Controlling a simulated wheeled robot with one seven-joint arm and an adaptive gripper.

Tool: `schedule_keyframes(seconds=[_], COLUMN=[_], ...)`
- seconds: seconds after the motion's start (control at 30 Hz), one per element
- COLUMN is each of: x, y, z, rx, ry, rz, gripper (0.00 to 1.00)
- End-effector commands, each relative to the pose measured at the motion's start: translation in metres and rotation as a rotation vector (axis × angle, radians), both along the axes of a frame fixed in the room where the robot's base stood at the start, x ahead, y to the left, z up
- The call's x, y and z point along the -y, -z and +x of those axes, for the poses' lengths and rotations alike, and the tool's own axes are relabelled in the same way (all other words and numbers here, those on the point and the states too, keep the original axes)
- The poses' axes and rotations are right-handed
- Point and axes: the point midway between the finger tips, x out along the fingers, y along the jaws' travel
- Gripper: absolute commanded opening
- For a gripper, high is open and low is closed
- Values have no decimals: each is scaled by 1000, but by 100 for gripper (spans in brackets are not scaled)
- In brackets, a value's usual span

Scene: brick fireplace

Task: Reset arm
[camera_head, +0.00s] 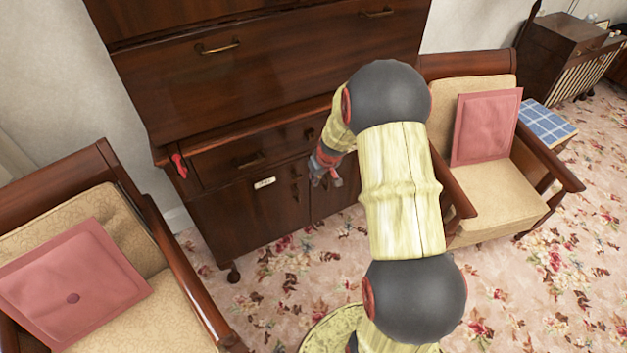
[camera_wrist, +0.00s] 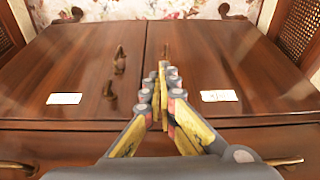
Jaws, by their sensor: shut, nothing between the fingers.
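My arm reaches forward over the carpet in the head view, bent at dark round joints. My gripper (camera_head: 325,178) hangs in front of the dark wooden cabinet (camera_head: 222,215), near its lower doors. In the wrist view my gripper (camera_wrist: 166,72) has its fingers together, with nothing between them. Beyond the fingers are the cabinet doors (camera_wrist: 75,75), both closed. Part of the cabinet front is hidden behind my arm in the head view.
A wooden armchair (camera_head: 165,260) with a pink cushion (camera_head: 75,285) stands at the left. Another armchair (camera_head: 500,205) with a pink cushion (camera_head: 486,127) stands right of my arm. A blue checked stool (camera_head: 548,124) is beyond it. Floral carpet (camera_head: 560,290) is clear at the lower right.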

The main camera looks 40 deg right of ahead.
Motion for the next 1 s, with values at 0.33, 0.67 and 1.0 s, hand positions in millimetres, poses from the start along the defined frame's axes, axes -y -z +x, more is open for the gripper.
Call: schedule_keyframes(seconds=[0.33, 0.67, 1.0], x=[-1, -26, -98], y=[-13, 1, -75], z=[-7, -37, -122], rx=[-2, -91, -256], ry=[1, 130, 233], rz=[2, 126, 215], gripper=[0, 0, 0])
